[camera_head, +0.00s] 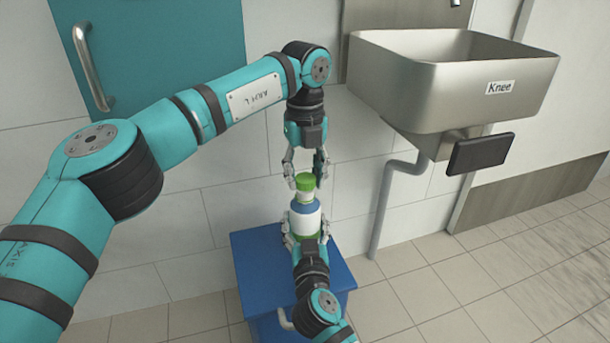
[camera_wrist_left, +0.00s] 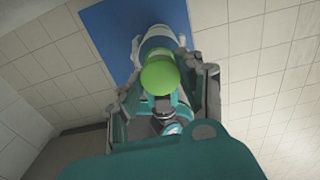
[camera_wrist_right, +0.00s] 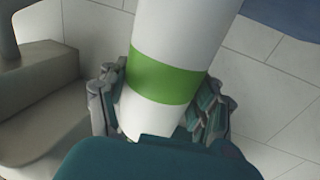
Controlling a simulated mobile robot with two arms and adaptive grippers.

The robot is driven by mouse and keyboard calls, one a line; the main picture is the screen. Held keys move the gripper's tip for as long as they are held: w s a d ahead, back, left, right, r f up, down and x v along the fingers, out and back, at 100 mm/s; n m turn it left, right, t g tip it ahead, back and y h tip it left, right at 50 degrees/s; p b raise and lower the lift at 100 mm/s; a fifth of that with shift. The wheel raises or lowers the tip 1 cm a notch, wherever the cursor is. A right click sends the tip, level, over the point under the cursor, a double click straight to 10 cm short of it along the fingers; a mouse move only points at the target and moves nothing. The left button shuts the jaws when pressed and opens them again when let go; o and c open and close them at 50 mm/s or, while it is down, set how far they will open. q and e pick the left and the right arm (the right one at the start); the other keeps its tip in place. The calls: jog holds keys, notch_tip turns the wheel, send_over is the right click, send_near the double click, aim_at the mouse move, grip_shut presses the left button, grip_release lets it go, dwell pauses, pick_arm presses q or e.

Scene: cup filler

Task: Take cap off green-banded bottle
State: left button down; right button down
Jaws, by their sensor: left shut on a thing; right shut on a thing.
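The bottle (camera_head: 304,222) is white with a blue shoulder and a green band near its lower end. It stands roughly upright and carries a green cap (camera_head: 304,183). My right gripper (camera_head: 305,238) is shut around the lower body from below; its fingers flank the green band (camera_wrist_right: 166,78) in the right wrist view. My left gripper (camera_head: 305,177) comes from above and is shut on the cap, which also shows between its fingers in the left wrist view (camera_wrist_left: 159,74). A white neck shows under the cap; whether the cap is loose cannot be told.
A blue box-like stand (camera_head: 257,262) is below the bottle, against the tiled wall. A steel sink (camera_head: 440,95) labelled "Knee" hangs at the right, with a dark pad (camera_head: 480,152) and drain pipe. A teal door (camera_head: 150,50) is at the upper left. Floor at the right is clear.

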aim_at(305, 178)
pick_arm(q)
jog(key=shift+r, duration=0.15)
jog(key=shift+r, duration=1.9)
pick_arm(e)
jog(key=shift+c, duration=0.8)
grip_release()
